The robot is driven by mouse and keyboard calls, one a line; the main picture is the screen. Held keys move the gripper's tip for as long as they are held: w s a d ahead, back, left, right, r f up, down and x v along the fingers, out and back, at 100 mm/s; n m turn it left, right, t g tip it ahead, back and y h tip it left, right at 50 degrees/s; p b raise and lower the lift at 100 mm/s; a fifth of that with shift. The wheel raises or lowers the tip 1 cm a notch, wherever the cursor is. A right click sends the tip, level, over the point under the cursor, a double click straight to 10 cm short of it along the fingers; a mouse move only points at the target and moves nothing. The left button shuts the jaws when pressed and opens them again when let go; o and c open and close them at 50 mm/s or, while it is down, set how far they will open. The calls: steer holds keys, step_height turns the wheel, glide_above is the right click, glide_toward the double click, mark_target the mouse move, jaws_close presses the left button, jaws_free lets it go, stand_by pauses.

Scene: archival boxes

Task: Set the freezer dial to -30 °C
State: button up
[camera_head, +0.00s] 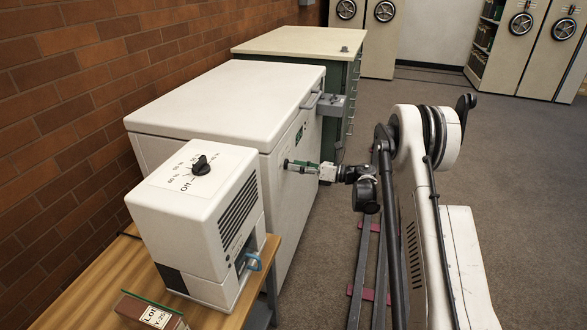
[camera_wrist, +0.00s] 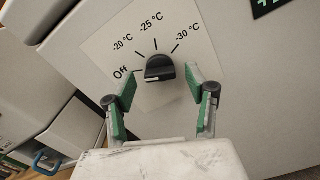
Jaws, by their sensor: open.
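The freezer dial (camera_wrist: 160,68) is a black knob on a pale label plate on the front of the white chest freezer (camera_head: 225,95). In the wrist view its scale reads Off, -20 °C, -25 °C and -30 °C from left to upper right. A pale mark shows on the knob's lower left, but I cannot tell surely which setting it points to. My gripper (camera_wrist: 161,78) is open, its green-padded fingers on either side of the knob, with visible gaps.
A white box unit (camera_head: 196,225) with its own black dial (camera_head: 201,165), marked Off and percentages, stands on a wooden table (camera_head: 97,262) in front. A small labelled box (camera_head: 150,312) is there too. A green cabinet (camera_head: 338,100) stands behind the freezer. Open carpet (camera_head: 520,160) lies to the right.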

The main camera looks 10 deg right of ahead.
steer(key=shift+w+a, duration=0.35)
steer(key=shift+a, duration=0.25)
steer(key=shift+c, duration=0.5)
steer(key=c, duration=1)
steer(key=shift+m, duration=0.3)
steer(key=shift+f+m+b, duration=0.15)
steer(key=shift+m+b, duration=1.95)
steer(key=shift+m, duration=11.1)
